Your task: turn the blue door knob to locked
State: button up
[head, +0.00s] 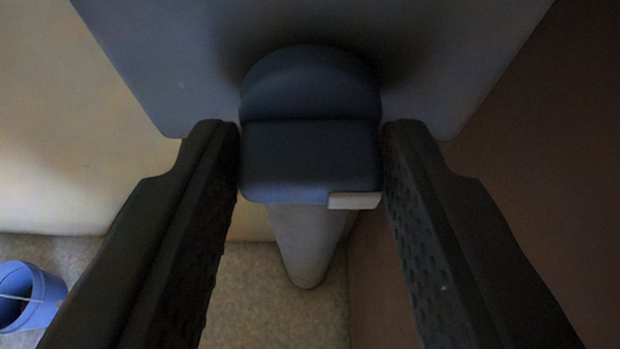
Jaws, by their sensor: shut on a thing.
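The blue door knob (311,160) is in the upper middle of the head view. It stands out from a grey-blue plate (160,60), with a rounded part behind and a flat block in front. A small pale mark (354,200) sits at the block's lower right corner. My gripper (311,165) has one dark, dimpled finger on each side of the block, and it is shut on the knob.
A pale tapered shape (300,245) hangs below the knob. A blue bucket (35,298) with a thin handle stands on the speckled floor (270,310) at the lower left. A cream wall (50,140) is on the left and a dark brown surface (540,190) on the right.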

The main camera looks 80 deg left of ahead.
jog(key=shift+w, duration=0.1)
dwell(0.4)
jog(key=o, duration=0.9)
jog(key=v, duration=1.3)
jog(key=shift+d, duration=0.4)
